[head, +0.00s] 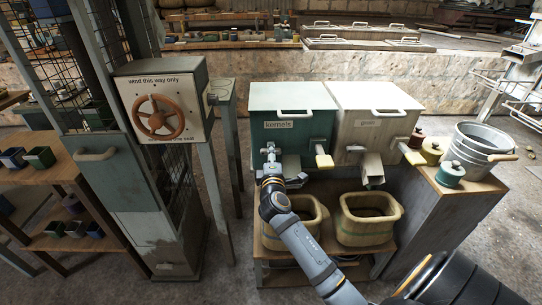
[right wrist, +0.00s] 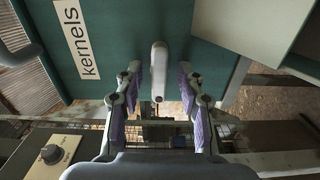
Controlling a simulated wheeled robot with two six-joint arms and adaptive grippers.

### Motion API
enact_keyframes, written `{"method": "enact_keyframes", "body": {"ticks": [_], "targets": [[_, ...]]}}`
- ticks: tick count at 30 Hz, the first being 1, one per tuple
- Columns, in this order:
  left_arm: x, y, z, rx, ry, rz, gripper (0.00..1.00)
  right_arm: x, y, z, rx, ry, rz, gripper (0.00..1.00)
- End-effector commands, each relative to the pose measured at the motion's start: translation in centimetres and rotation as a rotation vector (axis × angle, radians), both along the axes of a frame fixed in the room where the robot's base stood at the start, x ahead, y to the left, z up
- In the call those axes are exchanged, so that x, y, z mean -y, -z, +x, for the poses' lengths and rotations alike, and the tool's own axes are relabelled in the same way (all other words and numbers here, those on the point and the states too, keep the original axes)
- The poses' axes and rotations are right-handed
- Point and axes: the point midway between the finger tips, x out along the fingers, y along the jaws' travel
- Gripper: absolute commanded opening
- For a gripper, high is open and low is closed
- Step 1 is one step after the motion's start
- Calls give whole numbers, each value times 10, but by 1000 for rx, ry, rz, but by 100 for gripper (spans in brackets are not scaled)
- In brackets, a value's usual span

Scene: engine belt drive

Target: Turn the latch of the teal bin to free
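The teal bin (head: 307,130), labelled "kernels", stands in the middle of the head view; its front fills the top of the right wrist view (right wrist: 120,50). A grey rounded latch (right wrist: 158,68) sticks out from that front. My right gripper (head: 271,165) is at the lower left of the bin's front. In the right wrist view the gripper (right wrist: 158,88) is open, with one finger on each side of the latch. Gaps show between the fingers and the latch. The head view hides most of the latch behind the gripper. My left gripper is not in view.
A cream bin (head: 375,130) adjoins on the right, with a metal spout (head: 372,168). Two baskets (head: 367,222) stand below. A box with a red handwheel (head: 158,117) is at left. A metal bucket (head: 480,148) stands at right.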

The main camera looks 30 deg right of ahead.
Motion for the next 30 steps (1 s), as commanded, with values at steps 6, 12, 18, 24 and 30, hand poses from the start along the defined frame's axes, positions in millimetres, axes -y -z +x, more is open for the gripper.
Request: {"method": "enact_keyframes", "body": {"ticks": [6, 12, 18, 24, 30], "targets": [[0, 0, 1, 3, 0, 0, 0, 0, 0, 1, 1, 0, 1, 39], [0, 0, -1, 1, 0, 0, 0, 0, 0, 1, 1, 0, 1, 14], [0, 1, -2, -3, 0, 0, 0, 0, 0, 0, 0, 0, 1, 0], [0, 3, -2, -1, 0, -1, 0, 0, 1, 0, 9, 0, 16, 0], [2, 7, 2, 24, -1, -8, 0, 0, 2, 1, 50, 1, 84, 0]]}}
